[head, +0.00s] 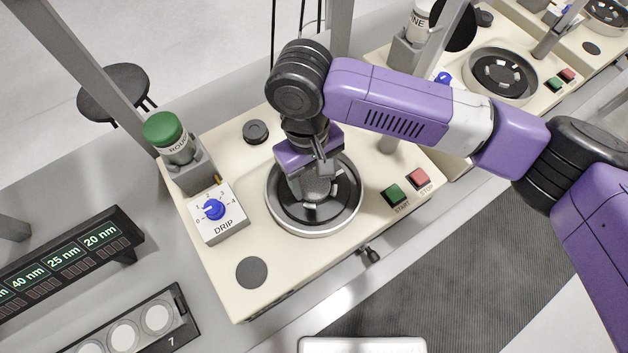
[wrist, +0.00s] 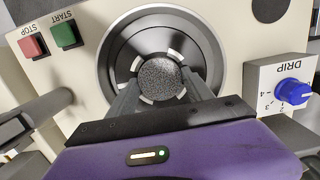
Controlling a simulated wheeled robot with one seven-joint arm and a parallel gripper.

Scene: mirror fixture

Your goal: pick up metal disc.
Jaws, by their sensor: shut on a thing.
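The metal disc (wrist: 160,76) is round, grey and speckled. It sits in the middle of the wrist view, over the centre of the black round bowl (wrist: 203,50) with its silver rim. White pads show around the disc. My gripper (wrist: 160,85) has one finger on each side of the disc and is shut on it. In the head view my gripper (head: 315,183) reaches down into the bowl (head: 284,212) and hides part of it. I cannot tell whether the disc is clear of the pads.
A DRIP box with a blue knob (head: 214,209) and a green-capped bottle (head: 164,129) stand left of the bowl. The green START (head: 395,195) and red STOP (head: 419,178) buttons are at right. A rack marked 7 (head: 135,325) holds pale discs in front.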

